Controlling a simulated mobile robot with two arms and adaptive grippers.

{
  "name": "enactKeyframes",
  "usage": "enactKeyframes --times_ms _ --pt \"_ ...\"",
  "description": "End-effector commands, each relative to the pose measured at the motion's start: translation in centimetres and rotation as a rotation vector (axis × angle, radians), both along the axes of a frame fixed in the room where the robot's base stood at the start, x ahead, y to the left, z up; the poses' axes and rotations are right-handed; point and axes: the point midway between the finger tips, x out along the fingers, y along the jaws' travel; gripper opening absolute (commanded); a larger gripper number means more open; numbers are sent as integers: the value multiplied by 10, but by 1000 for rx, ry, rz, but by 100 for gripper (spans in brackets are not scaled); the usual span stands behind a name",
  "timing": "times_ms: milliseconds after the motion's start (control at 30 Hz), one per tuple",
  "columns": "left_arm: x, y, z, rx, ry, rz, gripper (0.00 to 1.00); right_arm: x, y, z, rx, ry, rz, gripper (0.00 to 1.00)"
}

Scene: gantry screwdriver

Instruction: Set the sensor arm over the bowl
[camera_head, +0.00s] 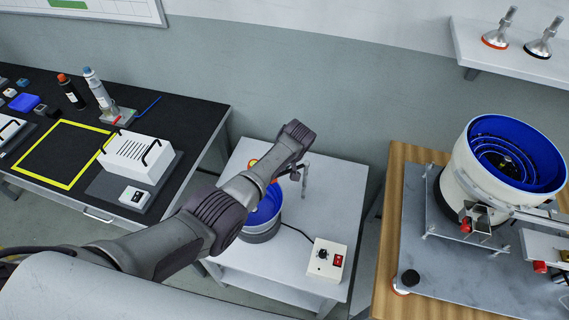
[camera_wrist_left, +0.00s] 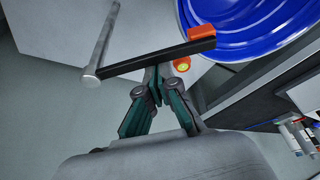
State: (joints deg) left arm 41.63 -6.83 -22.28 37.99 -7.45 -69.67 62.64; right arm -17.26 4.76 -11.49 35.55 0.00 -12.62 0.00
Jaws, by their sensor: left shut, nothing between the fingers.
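The sensor arm is a black bar (camera_wrist_left: 150,60) with an orange block (camera_wrist_left: 203,32) at its end, joined to a silver post (camera_wrist_left: 104,40). In the left wrist view the orange block overlaps the near rim of the blue bowl (camera_wrist_left: 245,22). My right gripper is not in view.
A control box (camera_head: 327,260) with a red switch sits at the white table's front right (camera_head: 285,262). A larger blue bowl feeder (camera_head: 510,155) stands on the wooden table at right. A black bench (camera_head: 65,110) with bottles and a white box is at left.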

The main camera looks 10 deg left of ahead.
Motion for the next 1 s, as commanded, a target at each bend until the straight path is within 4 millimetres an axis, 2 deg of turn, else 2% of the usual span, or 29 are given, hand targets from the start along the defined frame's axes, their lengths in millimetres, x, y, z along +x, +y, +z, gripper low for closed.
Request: enactKeyframes --times_ms 833,1000 --pt "-3 -2 -2 -2 5 -6 0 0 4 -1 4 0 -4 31" --pt "-1 8 -1 -2 5 -5 0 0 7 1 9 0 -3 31"
